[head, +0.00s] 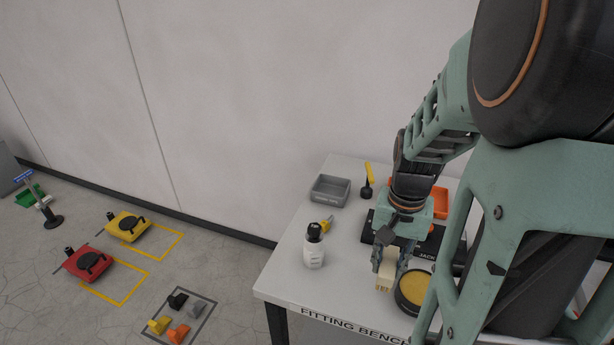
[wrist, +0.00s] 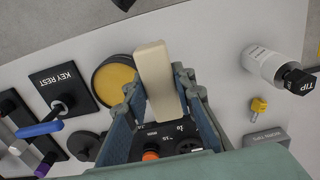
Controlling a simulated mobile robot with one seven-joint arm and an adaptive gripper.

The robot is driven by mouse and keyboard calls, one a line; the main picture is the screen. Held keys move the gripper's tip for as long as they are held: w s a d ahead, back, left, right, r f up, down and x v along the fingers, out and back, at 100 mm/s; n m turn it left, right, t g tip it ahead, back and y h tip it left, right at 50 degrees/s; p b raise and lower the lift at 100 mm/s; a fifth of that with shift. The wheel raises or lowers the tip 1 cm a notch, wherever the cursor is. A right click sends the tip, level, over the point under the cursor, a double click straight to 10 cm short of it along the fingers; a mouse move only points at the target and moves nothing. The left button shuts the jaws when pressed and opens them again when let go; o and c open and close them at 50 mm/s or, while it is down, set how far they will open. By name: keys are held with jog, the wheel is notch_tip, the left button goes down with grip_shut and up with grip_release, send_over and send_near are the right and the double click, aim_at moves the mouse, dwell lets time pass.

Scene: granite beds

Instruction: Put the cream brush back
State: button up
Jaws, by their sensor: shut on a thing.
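The cream brush (head: 385,272) is a pale block held in my gripper (head: 388,266) above the bench (head: 290,262). In the wrist view the brush (wrist: 155,80) stands between the two fingers of my gripper (wrist: 160,98), which are shut on it. A round black dish with a yellow pad (head: 415,287) is just right of the brush in the head view. It also shows in the wrist view (wrist: 113,80), beside the brush. My arm hides part of the bench's right side.
A white bottle with a black cap (head: 314,250) stands left of my gripper. A grey tray (head: 330,190), an orange tray (head: 439,203) and a yellow-handled tool (head: 368,178) are behind. In the wrist view, a key rest (wrist: 60,88) lies left.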

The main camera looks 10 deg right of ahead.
jog(key=w+a+f, duration=0.1)
jog(key=f, duration=0.1)
jog(key=w+a+f, duration=0.1)
jog(key=w+f, duration=0.1)
jog(key=w+a+f, duration=0.1)
jog(key=f, duration=0.1)
jog(key=shift+w+a+f, duration=0.1)
jog(key=shift+w+f, duration=0.05)
jog(key=shift+w, duration=0.15)
jog(key=shift+f, duration=1.45)
jog(key=shift+f, duration=0.1)
jog(key=shift+f+b, duration=0.15)
jog(key=shift+b, duration=0.2)
jog(key=o, duration=1)
notch_tip(320, 180, up, 12)
jog(key=shift+r+p, duration=0.25)
jog(key=shift+p, duration=0.2)
